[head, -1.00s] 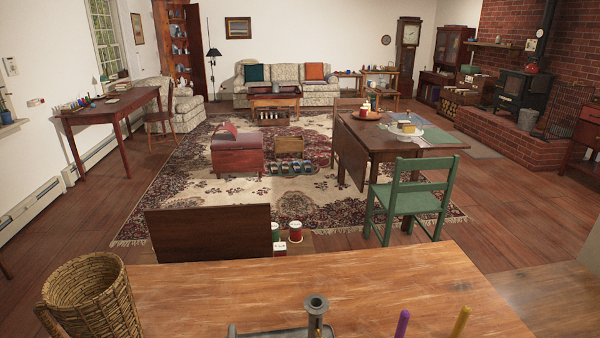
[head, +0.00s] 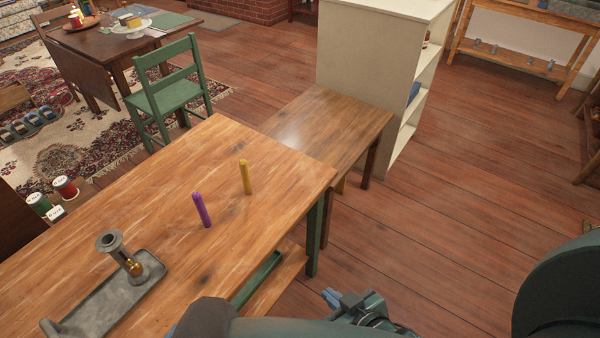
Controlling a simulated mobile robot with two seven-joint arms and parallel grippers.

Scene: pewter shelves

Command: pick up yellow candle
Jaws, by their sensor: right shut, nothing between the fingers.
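The yellow candle (head: 245,177) stands upright on the wooden table (head: 150,180), near its right end. A purple candle (head: 201,210) stands just left of it and nearer to me, tilted slightly in the picture. My right gripper (head: 331,296) is low in the head view, beyond the table's near right corner and over the floor side. It is shut and empty, well apart from the yellow candle. My left gripper is not in view.
A pewter candle holder (head: 110,242) with a grey tray (head: 100,303) is on the table at left. A lower brown table (head: 335,125) adjoins the right end, beside a white shelf (head: 370,60). Floor (head: 450,200) at right is clear.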

